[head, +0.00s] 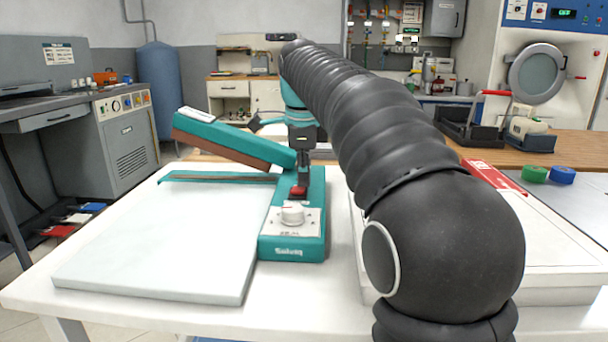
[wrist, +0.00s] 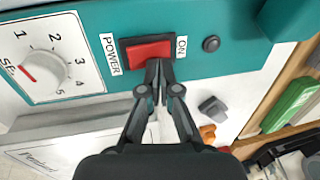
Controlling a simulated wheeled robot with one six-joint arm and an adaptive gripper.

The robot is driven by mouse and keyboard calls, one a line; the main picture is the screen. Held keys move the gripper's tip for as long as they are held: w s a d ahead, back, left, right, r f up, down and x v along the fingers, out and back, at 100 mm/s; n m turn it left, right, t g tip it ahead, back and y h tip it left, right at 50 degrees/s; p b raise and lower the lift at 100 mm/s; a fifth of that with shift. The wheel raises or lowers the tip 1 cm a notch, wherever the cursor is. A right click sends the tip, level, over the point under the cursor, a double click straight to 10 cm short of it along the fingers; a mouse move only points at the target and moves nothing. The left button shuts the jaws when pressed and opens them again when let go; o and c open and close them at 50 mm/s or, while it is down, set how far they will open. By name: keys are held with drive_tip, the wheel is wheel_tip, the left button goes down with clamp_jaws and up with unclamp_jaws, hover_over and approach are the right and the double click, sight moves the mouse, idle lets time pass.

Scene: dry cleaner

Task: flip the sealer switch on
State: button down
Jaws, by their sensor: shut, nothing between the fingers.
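The teal sealer (head: 313,228) stands on the white table with its long arm (head: 225,138) raised. A red rocker power switch (wrist: 149,51) is set in a black frame between a POWER label and an ON label (wrist: 181,47). It also shows in the head view (head: 298,192). My gripper (wrist: 160,66) is shut and empty, its tips at the lower edge of the red rocker near the ON side. I cannot tell whether they touch it. In the head view my gripper (head: 303,180) points down at the switch. A small round dark lamp (wrist: 211,44) sits beyond the ON label.
A white dial (head: 292,213) is on the sealer in front of the switch; its red mark points near the low numbers. A pale flat board (head: 165,235) lies left of the sealer. A white box (head: 560,250) lies to the right.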

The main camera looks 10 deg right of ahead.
sight(303, 191)
wheel_tip(303, 191, up, 12)
drive_tip(key=s, duration=0.2)
drive_tip(key=shift+a, duration=0.35)
drive_tip(key=shift+s+f, duration=0.15)
drive_tip(key=shift+s, duration=0.05)
idle(0.4)
